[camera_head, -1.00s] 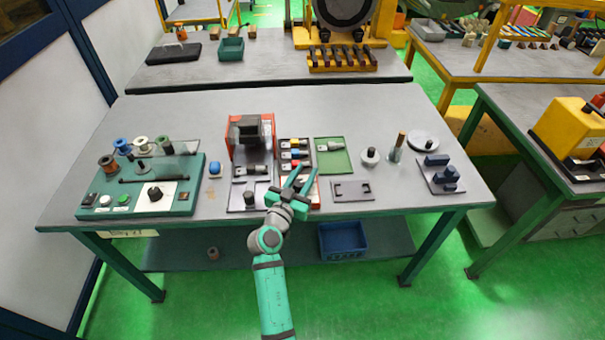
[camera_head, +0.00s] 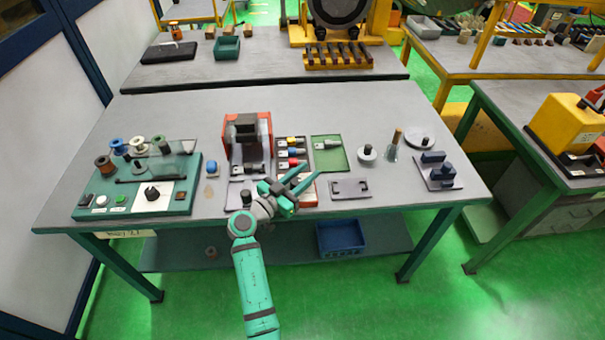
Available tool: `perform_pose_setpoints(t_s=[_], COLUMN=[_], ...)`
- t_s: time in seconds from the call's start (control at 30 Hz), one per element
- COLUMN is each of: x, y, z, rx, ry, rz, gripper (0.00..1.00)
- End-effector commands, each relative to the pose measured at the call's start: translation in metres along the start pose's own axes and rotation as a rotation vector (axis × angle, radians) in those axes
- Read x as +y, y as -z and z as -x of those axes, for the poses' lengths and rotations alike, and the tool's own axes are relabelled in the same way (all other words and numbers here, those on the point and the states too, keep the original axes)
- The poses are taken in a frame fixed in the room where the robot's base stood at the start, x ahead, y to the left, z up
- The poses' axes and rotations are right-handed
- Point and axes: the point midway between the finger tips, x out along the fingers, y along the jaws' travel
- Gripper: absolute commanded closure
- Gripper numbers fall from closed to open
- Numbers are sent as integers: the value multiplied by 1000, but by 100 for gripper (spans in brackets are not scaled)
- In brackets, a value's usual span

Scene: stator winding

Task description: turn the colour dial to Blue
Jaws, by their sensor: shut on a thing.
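The colour dial (camera_head: 152,193) is a black knob on a white face, on the front of a green panel (camera_head: 102,188) at the left of the bench. Its pointer and markings are too small to read. Several spools, among them a brown one (camera_head: 104,164), a blue one (camera_head: 118,146) and a green one (camera_head: 161,144), stand behind it on the panel. My gripper (camera_head: 312,174) is well to the right of the dial, over the middle of the bench, with its fingers pointing up and right. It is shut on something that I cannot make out.
A red-framed machine (camera_head: 247,140), a tray of coloured parts (camera_head: 293,143) and a green tray (camera_head: 329,152) stand behind my gripper. A small blue part (camera_head: 211,166) lies between panel and machine. The back strip of the bench (camera_head: 200,108) is clear.

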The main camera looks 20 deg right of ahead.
Motion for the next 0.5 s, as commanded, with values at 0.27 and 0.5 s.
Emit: perform_pose_setpoints(t_s=[0.27,0.5], x=[-7,-6], y=[0,0], z=[4,5], rx=[0,0], ry=[15,14], rz=[-1,-1], gripper=[51,51])
